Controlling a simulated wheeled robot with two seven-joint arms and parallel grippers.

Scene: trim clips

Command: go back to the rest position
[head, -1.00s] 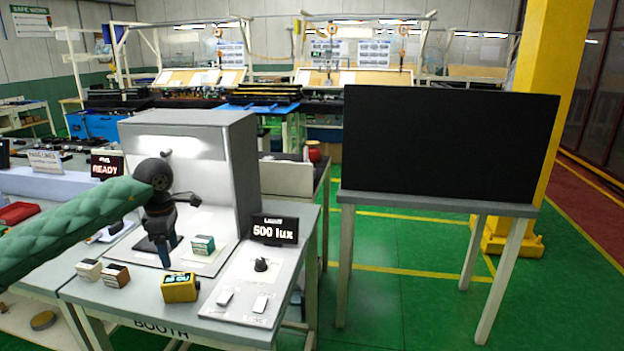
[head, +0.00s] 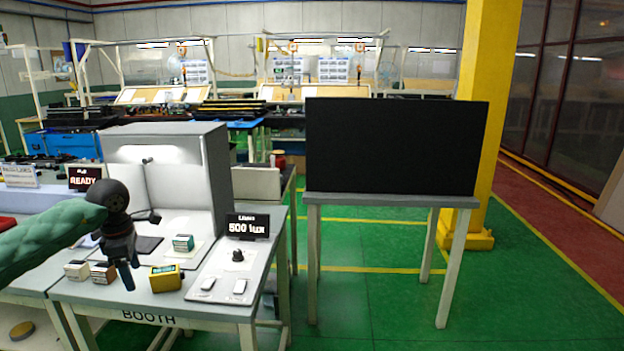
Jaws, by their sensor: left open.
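My left arm, in a green quilted sleeve, comes in from the left of the head view. My left gripper (head: 127,274) hangs pointing down over the front of the booth table (head: 190,301), open, with nothing seen between its fingers. Small boxes stand near it on the table: a white one (head: 77,270) and a brown one (head: 103,272) to its left, and a yellow one (head: 165,279) to its right. A green and white box (head: 183,243) stands inside the grey light booth (head: 215,180). My right gripper is not in view.
A "500 lux" display (head: 248,227) stands beside a panel with a black knob (head: 238,255) and two white switches. A black screen (head: 391,147) stands on a separate table to the right. A yellow pillar (head: 484,120) rises behind it. Green floor is clear at the right.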

